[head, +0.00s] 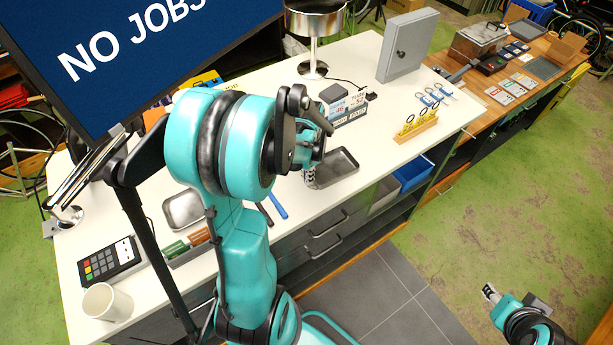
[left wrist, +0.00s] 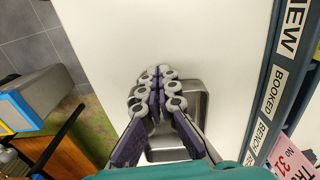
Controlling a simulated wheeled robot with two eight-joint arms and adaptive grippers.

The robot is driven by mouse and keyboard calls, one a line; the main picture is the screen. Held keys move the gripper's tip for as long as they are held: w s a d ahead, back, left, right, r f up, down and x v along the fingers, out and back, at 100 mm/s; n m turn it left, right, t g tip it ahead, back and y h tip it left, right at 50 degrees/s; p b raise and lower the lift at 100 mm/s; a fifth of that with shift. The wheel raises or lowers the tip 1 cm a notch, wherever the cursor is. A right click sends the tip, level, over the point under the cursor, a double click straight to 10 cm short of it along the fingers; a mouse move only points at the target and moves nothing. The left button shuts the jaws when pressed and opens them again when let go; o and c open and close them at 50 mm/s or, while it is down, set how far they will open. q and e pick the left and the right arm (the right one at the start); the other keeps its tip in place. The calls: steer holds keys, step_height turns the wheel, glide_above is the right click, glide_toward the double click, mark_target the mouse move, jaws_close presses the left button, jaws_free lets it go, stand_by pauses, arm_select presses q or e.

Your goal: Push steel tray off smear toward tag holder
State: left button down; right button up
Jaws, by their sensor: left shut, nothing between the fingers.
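A steel tray (head: 345,160) lies on the white bench top, just right of my left gripper (head: 311,180) in the head view. In the left wrist view the tray (left wrist: 200,120) shows behind and to the right of the fingers, partly hidden by them. My left gripper (left wrist: 158,75) is shut and empty, with its fingers pointing down toward the bench. I cannot tell whether they touch the tray. A yellow stand with ringed tags (head: 415,126), apparently the tag holder, stands farther right. No smear can be made out. My right gripper (head: 489,292) is low at the right, away from the bench.
A booking rack with cards (head: 347,110) stands behind the tray. A grey box (head: 407,45) is at the back right. A second metal tray (head: 184,210), a keypad device (head: 108,262) and a cup (head: 104,301) are at the left. Bench surface between tray and stand is clear.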

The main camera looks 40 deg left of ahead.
mark_target(347, 160)
arm_select(q)
steer(key=w+d+b, duration=0.1)
steer(key=w, duration=0.4)
steer(key=w+d+b, duration=0.1)
steer(key=w, duration=0.4)
steer(key=w+d+b, duration=0.1)
steer(key=w, duration=0.4)
steer(key=shift+d, duration=0.4)
steer(key=shift+s, duration=0.1)
